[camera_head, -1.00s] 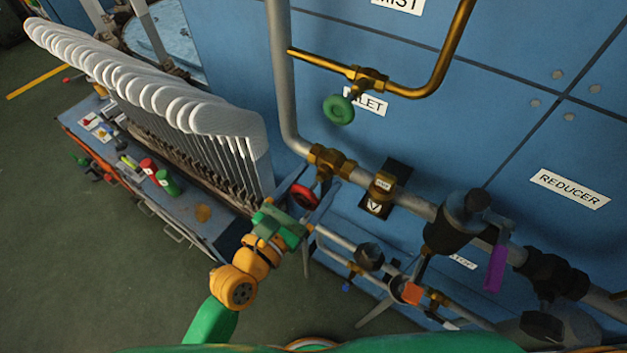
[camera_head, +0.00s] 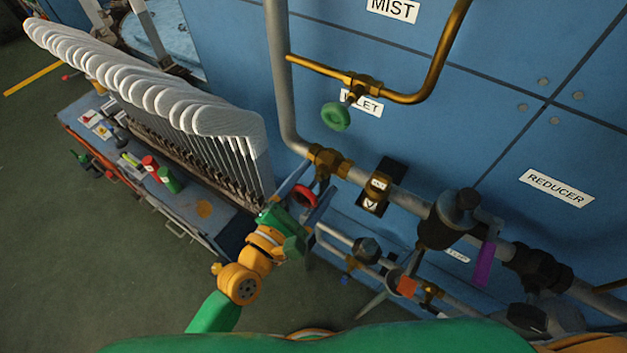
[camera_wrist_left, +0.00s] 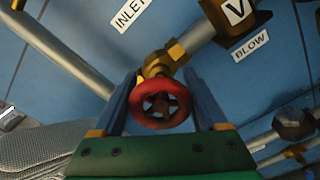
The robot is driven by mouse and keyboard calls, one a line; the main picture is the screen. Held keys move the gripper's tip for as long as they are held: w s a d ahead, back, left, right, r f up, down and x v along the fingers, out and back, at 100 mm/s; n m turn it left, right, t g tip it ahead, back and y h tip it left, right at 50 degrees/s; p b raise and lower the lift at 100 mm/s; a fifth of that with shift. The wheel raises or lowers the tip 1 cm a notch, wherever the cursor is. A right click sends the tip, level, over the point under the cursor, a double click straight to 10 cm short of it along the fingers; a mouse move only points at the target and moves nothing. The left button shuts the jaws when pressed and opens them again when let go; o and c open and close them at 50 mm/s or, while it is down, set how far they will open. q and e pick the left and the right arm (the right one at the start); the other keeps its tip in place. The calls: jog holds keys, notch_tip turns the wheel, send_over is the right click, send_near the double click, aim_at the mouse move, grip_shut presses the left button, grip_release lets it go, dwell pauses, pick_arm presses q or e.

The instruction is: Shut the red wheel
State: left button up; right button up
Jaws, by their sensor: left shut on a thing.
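The red wheel (camera_head: 304,196) sits on a brass valve (camera_head: 326,160) on the grey pipe along the blue wall. In the left wrist view the red wheel (camera_wrist_left: 161,104) faces the camera, with its brass stem behind it. My left gripper (camera_head: 310,185) has its two blue-grey fingers on either side of the wheel. In the left wrist view the fingers (camera_wrist_left: 161,98) flank the rim, and the gripper is shut on the wheel. My right gripper is not in view.
A green wheel (camera_head: 336,116) hangs on a brass pipe above. White sock forms (camera_head: 150,90) stand in a row to the left over a bench with cans (camera_head: 168,180). A dark regulator (camera_head: 440,222) with a purple tag (camera_head: 485,265) is on the pipe to the right.

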aim_at(303, 199)
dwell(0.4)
pick_arm(q)
jog(key=o, duration=1.3)
jog(key=shift+s+a+f, duration=0.15)
jog(key=shift+s, duration=0.1)
jog(key=b+v, duration=0.1)
jog(key=v, duration=0.5)
jog(key=shift+a+b, duration=0.1)
jog(key=shift+b, duration=0.2)
jog(key=shift+s+a, duration=0.1)
jog(key=shift+s, duration=0.1)
jog(key=shift+w, duration=0.1)
